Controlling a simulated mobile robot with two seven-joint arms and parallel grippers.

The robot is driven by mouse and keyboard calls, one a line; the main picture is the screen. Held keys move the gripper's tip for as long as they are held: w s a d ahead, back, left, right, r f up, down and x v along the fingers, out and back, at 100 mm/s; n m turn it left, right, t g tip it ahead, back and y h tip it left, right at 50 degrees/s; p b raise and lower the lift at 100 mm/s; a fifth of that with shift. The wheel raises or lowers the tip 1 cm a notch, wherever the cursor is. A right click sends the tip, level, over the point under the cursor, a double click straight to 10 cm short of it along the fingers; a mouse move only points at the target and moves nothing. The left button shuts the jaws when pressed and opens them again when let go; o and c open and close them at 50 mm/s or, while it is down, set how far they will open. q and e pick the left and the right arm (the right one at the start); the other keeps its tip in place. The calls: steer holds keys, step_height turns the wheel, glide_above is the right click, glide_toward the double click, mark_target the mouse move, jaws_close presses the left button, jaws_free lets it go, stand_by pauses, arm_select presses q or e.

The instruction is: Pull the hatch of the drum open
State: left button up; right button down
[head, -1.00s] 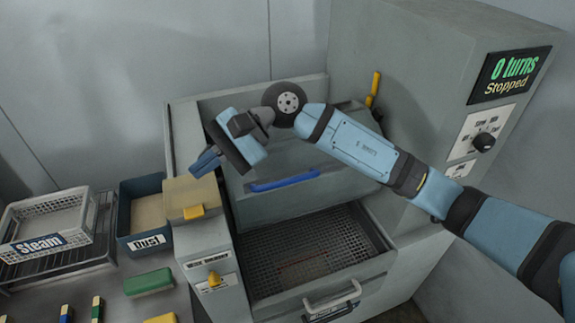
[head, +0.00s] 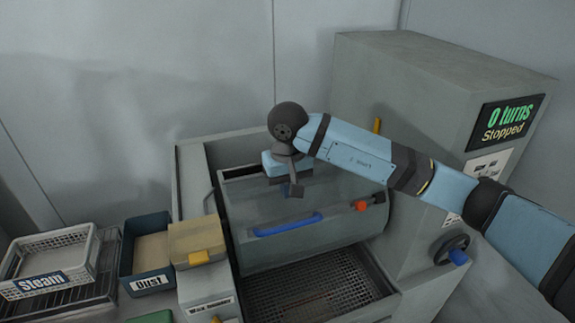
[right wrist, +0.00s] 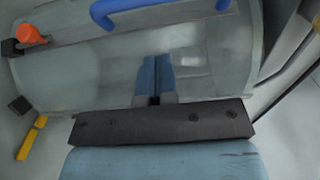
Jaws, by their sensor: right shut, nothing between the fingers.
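The grey drum (head: 310,248) lies in its machine frame in the middle of the head view. A blue bar handle (head: 287,225) is on its front face and also shows at the top edge of the right wrist view (right wrist: 140,12). An orange-red knob (head: 362,206) on a dark fitting sits right of the handle; it shows at upper left in the right wrist view (right wrist: 30,34). My right gripper (head: 296,191) points down over the drum, behind the handle and apart from it. Its blue fingers (right wrist: 155,75) are together and empty. My left gripper is out of view.
A perforated tray (head: 320,285) lies below the drum. The control housing (head: 420,110), its display reading "0 turns Stopped", stands at right, with a handwheel (head: 451,249) below. Left are the Dust bin (head: 148,281), Steam basket (head: 40,285) and a tan-lidded box (head: 195,238).

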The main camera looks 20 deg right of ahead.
mark_target(290, 205)
steer(key=f, duration=0.1)
steer(key=s+f+p, duration=0.1)
steer(key=f, duration=0.1)
steer(key=shift+s+f, duration=0.3)
steer(key=shift+s, duration=0.05)
steer(key=shift+s+f+p, duration=0.45)
steer(key=shift+s+f, duration=0.05)
steer(key=shift+f, duration=0.05)
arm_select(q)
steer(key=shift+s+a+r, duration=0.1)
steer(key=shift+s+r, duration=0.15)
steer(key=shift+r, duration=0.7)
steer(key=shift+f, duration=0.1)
arm_select(e)
steer(key=shift+f, duration=0.15)
